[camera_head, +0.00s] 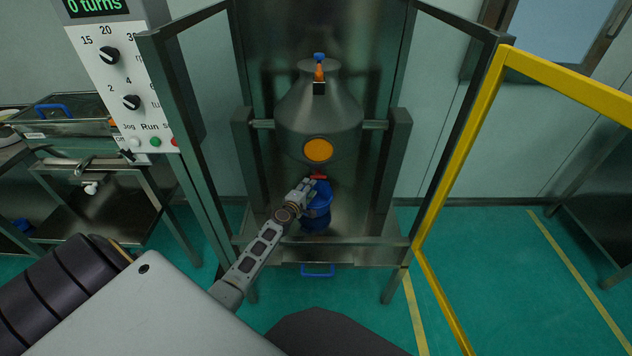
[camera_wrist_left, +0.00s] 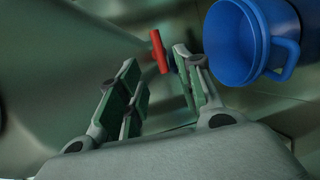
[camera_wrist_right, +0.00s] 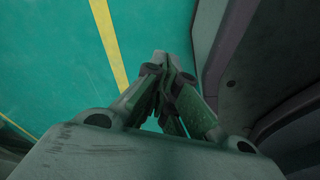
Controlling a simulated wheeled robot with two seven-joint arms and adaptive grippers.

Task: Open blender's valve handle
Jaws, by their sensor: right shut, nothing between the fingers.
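The blender (camera_head: 318,115) is a grey metal vessel with a cone top, hung in a steel frame. Its red valve handle (camera_head: 319,176) is at the bottom of the vessel. In the left wrist view the red handle (camera_wrist_left: 158,51) lies just beyond the gap between my left fingertips. My left gripper (camera_head: 309,184) is open, close beside the handle; the fingers (camera_wrist_left: 157,68) are spread with nothing gripped. Whether a finger touches the handle I cannot tell. My right gripper (camera_wrist_right: 165,68) is shut and empty, over the green floor, seen only in the right wrist view.
A blue bucket (camera_head: 317,200) with a side handle stands below the valve, very close to my left gripper; it also shows in the left wrist view (camera_wrist_left: 232,40). A yellow-framed door (camera_head: 463,150) stands open at the right. A control panel (camera_head: 120,80) is at the left.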

